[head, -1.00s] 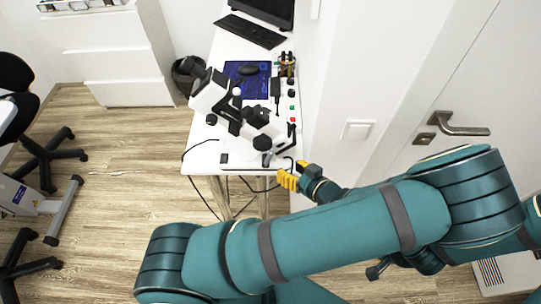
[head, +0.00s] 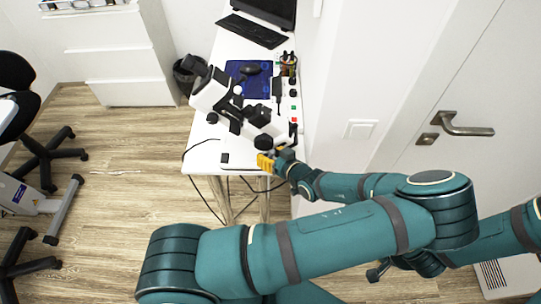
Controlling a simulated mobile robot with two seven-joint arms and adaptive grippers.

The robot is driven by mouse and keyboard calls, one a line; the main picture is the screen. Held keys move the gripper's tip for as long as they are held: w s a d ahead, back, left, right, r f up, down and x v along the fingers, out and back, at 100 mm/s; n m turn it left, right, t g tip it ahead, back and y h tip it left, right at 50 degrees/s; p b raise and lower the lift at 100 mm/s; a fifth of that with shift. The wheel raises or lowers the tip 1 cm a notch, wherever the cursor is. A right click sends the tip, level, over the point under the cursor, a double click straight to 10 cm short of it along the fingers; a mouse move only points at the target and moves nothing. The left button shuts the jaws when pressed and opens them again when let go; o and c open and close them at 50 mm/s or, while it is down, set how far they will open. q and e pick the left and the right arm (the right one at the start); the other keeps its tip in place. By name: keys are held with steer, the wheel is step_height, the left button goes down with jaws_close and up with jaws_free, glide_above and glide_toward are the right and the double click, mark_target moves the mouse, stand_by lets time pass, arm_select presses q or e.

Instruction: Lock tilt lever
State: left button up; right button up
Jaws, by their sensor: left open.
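A white and black instrument (head: 212,92), shaped like a microscope, stands on the white table (head: 205,158). Its near end has a round black knob (head: 263,143) and a small black upright part (head: 293,132) to the right. I cannot tell which part is the tilt lever; it is too small or hidden behind my gripper. My left gripper (head: 268,159), with yellow fingers, is open at the table's near end, just below the black knob in the picture. I cannot tell whether it touches the instrument.
A blue mat (head: 236,88) with a black mouse (head: 250,69), a keyboard (head: 252,31) and a pen holder (head: 288,65) lie farther back. A wall stands close along the table's right side. A door handle (head: 462,126) is at right.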

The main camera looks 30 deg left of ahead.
arm_select(q)
jaws_close()
